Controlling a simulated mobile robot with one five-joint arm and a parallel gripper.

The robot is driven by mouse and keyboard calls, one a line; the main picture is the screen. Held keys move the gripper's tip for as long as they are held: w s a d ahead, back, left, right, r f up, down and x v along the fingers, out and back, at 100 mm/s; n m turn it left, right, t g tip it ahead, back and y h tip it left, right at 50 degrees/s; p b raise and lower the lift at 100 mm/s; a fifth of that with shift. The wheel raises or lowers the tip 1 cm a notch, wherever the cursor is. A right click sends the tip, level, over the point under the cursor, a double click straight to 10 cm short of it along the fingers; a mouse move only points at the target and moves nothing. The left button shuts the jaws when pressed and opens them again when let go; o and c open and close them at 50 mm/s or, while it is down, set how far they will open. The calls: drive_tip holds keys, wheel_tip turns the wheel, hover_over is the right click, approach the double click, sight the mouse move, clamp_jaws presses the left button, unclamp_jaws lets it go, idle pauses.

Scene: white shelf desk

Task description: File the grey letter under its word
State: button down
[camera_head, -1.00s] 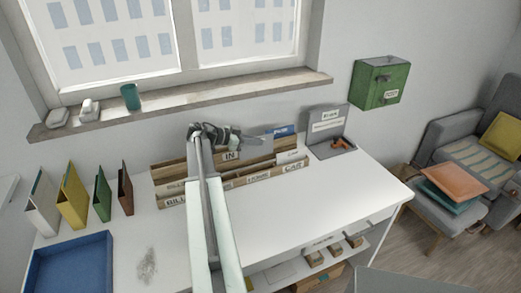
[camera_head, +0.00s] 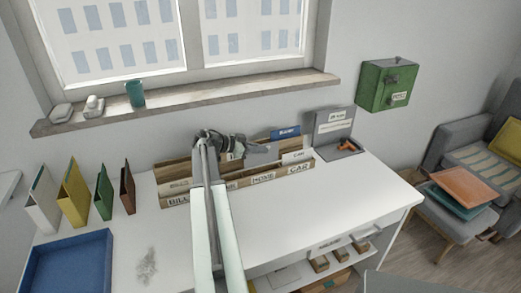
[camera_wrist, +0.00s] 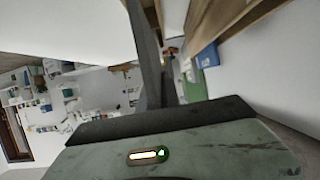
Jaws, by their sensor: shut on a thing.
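My gripper (camera_head: 246,149) is over the wooden letter sorter (camera_head: 228,186), reaching to the right. It is shut on a grey flat piece (camera_head: 266,154), apparently the grey letter, held over the sorter's middle to right part. In the wrist view a thin dark grey upright shape (camera_wrist: 148,55) rises from the jaws; I cannot tell whether it is the letter or a finger. The sorter's front labels read BILLS, HOME and CAR. A blue labelled letter or card (camera_head: 286,132) stands at its back right. My arm hides part of the sorter.
A grey stand (camera_head: 333,127) with labels is right of the sorter. Coloured binders (camera_head: 74,194) and a blue tray (camera_head: 68,268) are at the left. A green box (camera_head: 388,84) hangs on the wall. The desk's front right (camera_head: 300,215) is clear.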

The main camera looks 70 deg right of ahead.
sight(246, 161)
drive_tip(key=shift+f+b, duration=3.3)
drive_tip(key=shift+f, duration=0.3)
drive_tip(key=c, duration=1.5)
unclamp_jaws()
drive_tip(key=shift+r, duration=0.1)
drive_tip(key=p+v, duration=0.3)
drive_tip(key=v, duration=0.4)
drive_tip(key=shift+w+a, duration=0.3)
